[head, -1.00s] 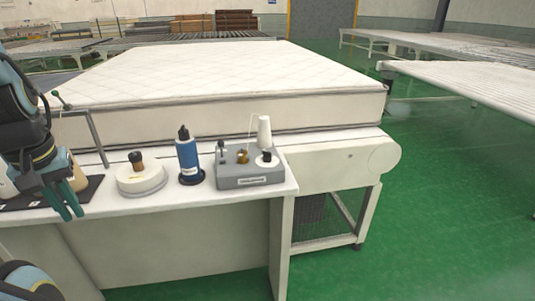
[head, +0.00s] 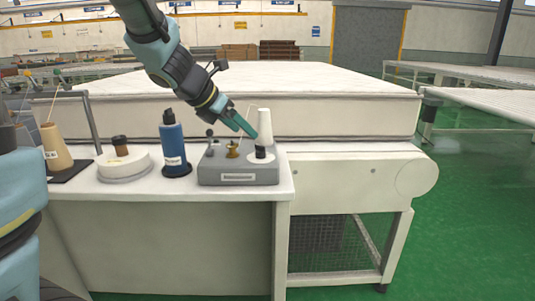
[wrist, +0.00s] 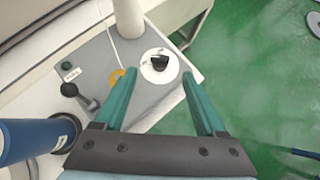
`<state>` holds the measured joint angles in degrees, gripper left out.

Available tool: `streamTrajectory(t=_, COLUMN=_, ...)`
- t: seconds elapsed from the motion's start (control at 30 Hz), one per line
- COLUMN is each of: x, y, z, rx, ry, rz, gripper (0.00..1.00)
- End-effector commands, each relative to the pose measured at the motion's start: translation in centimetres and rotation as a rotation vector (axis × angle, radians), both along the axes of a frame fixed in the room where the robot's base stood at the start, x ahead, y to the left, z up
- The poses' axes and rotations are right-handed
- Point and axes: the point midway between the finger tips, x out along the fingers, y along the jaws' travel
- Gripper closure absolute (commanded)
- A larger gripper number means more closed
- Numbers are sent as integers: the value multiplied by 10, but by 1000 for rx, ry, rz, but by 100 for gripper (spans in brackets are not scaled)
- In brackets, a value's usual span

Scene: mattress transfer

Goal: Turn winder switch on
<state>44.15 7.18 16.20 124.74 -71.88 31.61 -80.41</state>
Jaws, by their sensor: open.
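The bobbin winder (head: 238,165) is a grey box with a label on its front, standing at the right end of the white table. On its top are a black knob switch on a white disc (head: 262,155), a brass part (head: 233,149), a small black-topped lever (head: 210,140) and a white thread cone (head: 264,126). In the wrist view the black switch (wrist: 160,62) sits on its white disc, beyond and between my fingertips. My gripper (head: 250,133) is open and empty, tilted down above the winder, close to the cone. It also shows in the wrist view (wrist: 158,78).
A blue bottle (head: 174,146) stands left of the winder, with a round white holder (head: 123,163) and a tan cone (head: 55,147) further left. A white mattress (head: 340,112) lies behind. Green floor is open at the right.

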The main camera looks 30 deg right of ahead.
Motion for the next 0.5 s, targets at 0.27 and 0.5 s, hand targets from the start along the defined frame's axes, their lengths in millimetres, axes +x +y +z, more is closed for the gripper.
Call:
streamTrajectory(t=0.27, x=11, y=-32, z=-38, rx=6, ry=1, rz=-4, gripper=28)
streamTrajectory(t=0.5, x=20, y=-57, z=-62, rx=6, ry=-2, rz=-5, gripper=28)
